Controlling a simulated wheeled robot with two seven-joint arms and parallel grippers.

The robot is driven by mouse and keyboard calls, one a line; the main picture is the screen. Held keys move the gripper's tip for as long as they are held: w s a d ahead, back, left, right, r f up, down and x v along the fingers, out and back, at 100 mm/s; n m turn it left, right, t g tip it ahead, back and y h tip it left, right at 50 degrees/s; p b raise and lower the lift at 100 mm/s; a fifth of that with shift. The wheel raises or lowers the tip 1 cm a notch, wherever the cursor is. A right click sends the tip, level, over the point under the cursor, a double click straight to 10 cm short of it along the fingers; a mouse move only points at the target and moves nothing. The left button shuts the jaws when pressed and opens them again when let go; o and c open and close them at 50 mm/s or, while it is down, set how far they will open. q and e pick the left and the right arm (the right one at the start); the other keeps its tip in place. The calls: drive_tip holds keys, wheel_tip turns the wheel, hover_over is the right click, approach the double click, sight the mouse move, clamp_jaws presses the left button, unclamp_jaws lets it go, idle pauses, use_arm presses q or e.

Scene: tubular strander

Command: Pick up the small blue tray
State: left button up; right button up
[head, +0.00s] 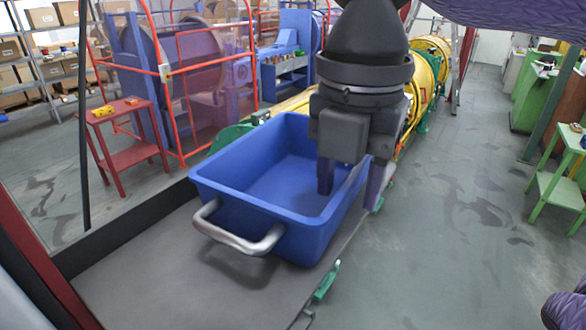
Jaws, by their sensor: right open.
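The small blue tray (240,205) is an empty-looking rectangular tub on a dark grey surface (150,270) in the middle of the head view. A silver bar handle (236,240) sticks out from its near end. My right gripper (350,195) points down over the tray's right side wall. Its jaws are open, with one finger inside the tray and the other outside, on either side of the wall. I cannot tell whether either finger touches it. The gripper hides the far right part of the rim. My left gripper is not in view.
Yellow tubular machinery (425,75) runs behind the tray. A red side table (125,125) and red rails (200,80) stand at left. Green stands (560,165) stand at the far right. The floor (450,230) right of the tray is clear.

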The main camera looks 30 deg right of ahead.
drive_tip(key=shift+f, duration=0.4)
drive_tip(key=shift+s, duration=0.25)
drive_tip(key=shift+w, duration=0.15)
clamp_jaws()
idle(0.7)
